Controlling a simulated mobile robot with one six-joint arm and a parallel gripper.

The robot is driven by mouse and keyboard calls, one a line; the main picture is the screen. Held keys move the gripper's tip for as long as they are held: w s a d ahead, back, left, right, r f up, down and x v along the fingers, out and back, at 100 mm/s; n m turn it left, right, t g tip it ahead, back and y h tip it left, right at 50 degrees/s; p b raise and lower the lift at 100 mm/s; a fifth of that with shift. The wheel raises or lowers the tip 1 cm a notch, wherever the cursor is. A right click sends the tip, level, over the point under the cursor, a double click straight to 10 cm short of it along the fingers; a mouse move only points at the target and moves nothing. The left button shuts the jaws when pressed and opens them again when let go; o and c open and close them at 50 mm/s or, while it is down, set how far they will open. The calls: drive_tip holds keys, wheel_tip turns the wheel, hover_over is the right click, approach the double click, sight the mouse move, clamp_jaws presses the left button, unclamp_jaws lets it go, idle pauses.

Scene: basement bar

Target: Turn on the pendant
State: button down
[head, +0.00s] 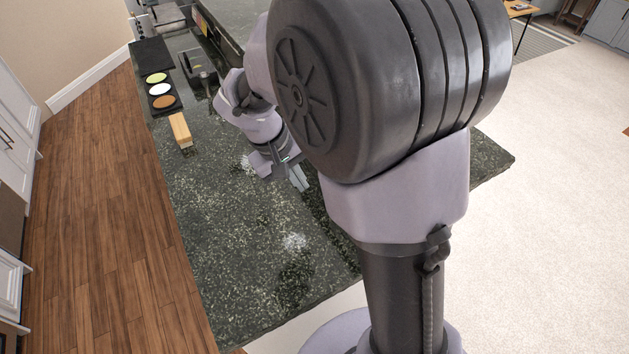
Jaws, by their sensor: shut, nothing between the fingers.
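No pendant shows in the head view, and no switch for one can be made out. My gripper (300,181) is above the dark speckled stone counter (215,240), near its middle. It points down and to the right, with its fingers together and nothing between them. My upper arm covers part of the counter and whatever lies behind it.
A wooden block (180,129) lies near the counter's left edge. A black mat (151,55) lies farther back. The near counter is clear; wood floor (95,200) runs left.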

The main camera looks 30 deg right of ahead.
drive_tip(key=b+x, duration=0.4)
drive_tip(key=x, duration=0.6)
drive_tip(key=shift+a+f+b, duration=0.1)
drive_tip(key=shift+f+b, duration=0.25)
drive_tip(key=shift+b, duration=0.05)
drive_tip(key=d, duration=0.2)
drive_tip(key=shift+d, duration=0.4)
drive_tip(key=shift+w+d+r+b, duration=0.1)
drive_tip(key=shift+d+b, duration=0.2)
drive_tip(key=shift+d, duration=0.25)
drive_tip(key=shift+d, duration=0.25)
drive_tip(key=shift+w+r+p, duration=0.1)
drive_tip(key=shift+r+p, duration=0.65)
drive_tip(key=shift+p, duration=0.05)
